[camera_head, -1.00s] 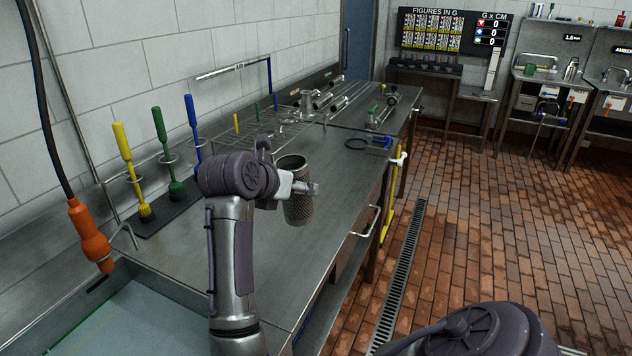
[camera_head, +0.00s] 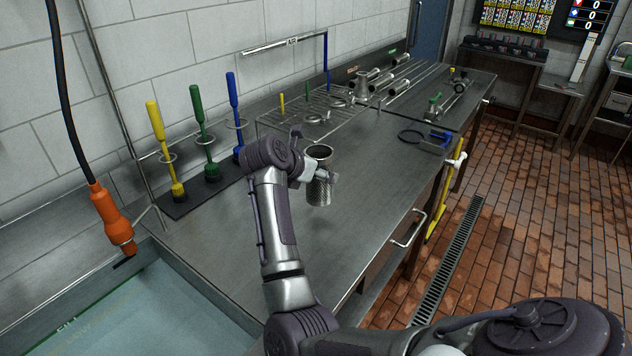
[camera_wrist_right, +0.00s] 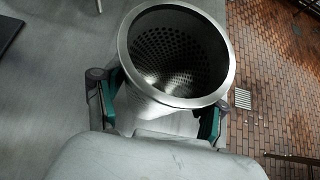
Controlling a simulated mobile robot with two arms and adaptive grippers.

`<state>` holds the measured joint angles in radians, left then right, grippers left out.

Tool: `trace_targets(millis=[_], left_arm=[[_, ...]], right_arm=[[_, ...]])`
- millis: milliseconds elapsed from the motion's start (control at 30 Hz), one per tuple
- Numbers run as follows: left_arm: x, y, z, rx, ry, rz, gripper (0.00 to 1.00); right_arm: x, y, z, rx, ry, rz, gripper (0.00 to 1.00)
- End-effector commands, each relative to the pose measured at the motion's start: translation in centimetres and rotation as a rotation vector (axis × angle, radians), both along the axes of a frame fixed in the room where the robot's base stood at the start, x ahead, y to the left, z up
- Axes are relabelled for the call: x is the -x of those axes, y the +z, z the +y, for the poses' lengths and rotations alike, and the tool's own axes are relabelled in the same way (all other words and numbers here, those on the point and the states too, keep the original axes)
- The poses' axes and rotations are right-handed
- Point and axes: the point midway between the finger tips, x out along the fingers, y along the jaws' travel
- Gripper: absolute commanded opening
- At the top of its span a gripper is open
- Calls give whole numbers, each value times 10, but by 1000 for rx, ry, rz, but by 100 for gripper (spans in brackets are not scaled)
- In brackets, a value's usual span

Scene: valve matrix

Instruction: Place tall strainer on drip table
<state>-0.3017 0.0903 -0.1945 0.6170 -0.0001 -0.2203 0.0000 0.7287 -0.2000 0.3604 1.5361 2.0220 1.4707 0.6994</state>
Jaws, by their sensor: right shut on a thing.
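The tall strainer (camera_head: 320,192) is a perforated metal cylinder with an open top. It stands roughly upright in my right gripper (camera_head: 318,174), over the front part of the steel table (camera_head: 350,240). In the right wrist view the strainer (camera_wrist_right: 167,109) shows its round rim and the holes inside. There the fingers of my right gripper (camera_wrist_right: 156,112) close on it from both sides. I cannot tell whether its base touches the table top. My left gripper is out of view.
Yellow (camera_head: 157,130), green (camera_head: 198,120) and blue (camera_head: 233,100) brushes stand along the wall. A wire rack (camera_head: 300,118) and metal pipes lie farther back. A water-filled sink (camera_head: 150,310) is at lower left. The table's middle right is clear.

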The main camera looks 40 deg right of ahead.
Motion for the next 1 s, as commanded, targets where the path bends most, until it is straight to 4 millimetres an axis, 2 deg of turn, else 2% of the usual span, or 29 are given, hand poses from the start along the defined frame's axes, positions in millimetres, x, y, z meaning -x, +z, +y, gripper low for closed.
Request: trace_targets(millis=[100,200,433,833,867,1000], left_arm=[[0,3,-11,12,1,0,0],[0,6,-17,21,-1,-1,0],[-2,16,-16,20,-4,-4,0],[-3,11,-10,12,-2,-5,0],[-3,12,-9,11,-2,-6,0],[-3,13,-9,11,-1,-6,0]], right_arm=[[-9,-5,2,2,0,-1,28],[-10,-13,2,2,-2,2,28],[-10,-43,2,2,-1,1,28],[-11,-51,2,1,-1,-2,28],[-10,-49,2,1,-1,-1,75],[-10,-49,2,1,-1,-1,95]])
